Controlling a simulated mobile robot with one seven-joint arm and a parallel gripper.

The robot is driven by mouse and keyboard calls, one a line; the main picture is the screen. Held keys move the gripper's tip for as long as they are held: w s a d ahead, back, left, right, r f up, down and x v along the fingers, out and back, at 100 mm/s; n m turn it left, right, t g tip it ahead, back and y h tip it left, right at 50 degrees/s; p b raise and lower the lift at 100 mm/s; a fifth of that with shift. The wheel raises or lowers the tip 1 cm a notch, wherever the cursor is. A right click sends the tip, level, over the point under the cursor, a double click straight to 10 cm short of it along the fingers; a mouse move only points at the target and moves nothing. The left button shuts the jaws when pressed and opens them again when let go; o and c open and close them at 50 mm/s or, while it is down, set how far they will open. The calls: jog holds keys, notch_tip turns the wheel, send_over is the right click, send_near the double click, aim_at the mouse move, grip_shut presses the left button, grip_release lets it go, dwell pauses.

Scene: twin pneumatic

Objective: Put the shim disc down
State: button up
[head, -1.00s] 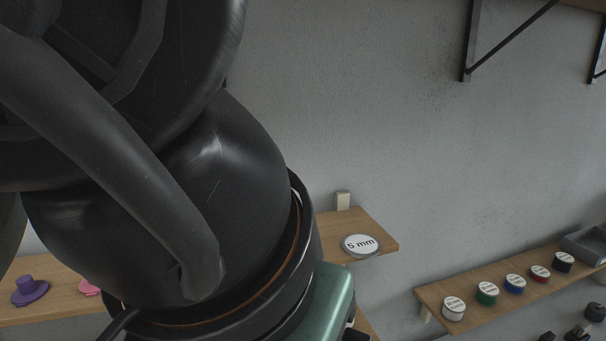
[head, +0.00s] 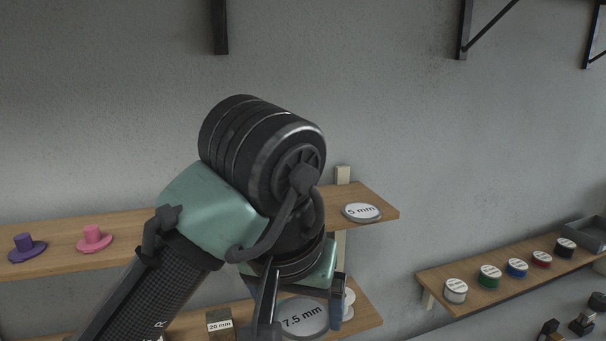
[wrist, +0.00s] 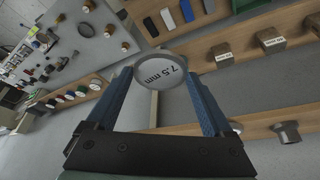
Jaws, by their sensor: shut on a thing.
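The shim disc marked 7.5 mm (head: 303,317) is a pale round plate with a grey rim. In the wrist view the disc (wrist: 160,78) sits between the tips of my two blue fingers. My gripper (wrist: 159,74) is shut on it, with its label facing the wrist camera. In the head view the disc shows below my wrist, in front of the lower wooden shelf (head: 368,312). I cannot tell whether it touches the shelf.
A 5 mm disc (head: 361,212) lies at the right end of the upper shelf (head: 140,228). Purple (head: 27,248) and pink (head: 94,239) flanged pieces stand to its left. A 20 mm block (head: 220,322) is on the lower shelf.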

jog(key=w+f+n+b, duration=0.1)
jog(key=f+b, duration=0.3)
jog(key=f, duration=1.1)
jog(key=w+f+n+y+b, duration=0.1)
jog(key=w+f+n+b, duration=0.1)
jog(key=f, duration=1.4)
jog(key=shift+d+f+b, duration=0.15)
jog(key=shift+f+b, duration=0.15)
jog(key=shift+b, duration=0.6)
